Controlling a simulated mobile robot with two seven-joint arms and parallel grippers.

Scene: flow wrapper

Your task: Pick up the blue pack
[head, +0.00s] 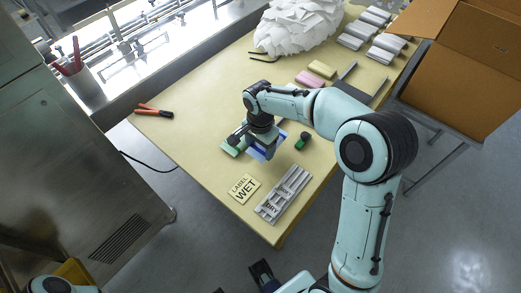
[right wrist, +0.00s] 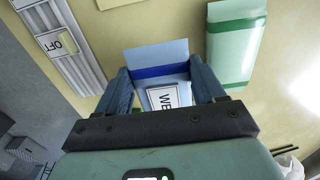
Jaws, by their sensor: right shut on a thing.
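The blue pack (head: 268,154) is light blue with a darker blue band and a white label with partly hidden lettering. It shows best in the right wrist view (right wrist: 158,55). My right gripper (head: 261,147) is over it near the table's middle, its two fingers on opposite sides of the pack (right wrist: 165,88). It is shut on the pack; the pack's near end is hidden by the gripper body. I cannot tell whether the pack is clear of the table.
A green pack (head: 231,147) lies close to the left of the blue one.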

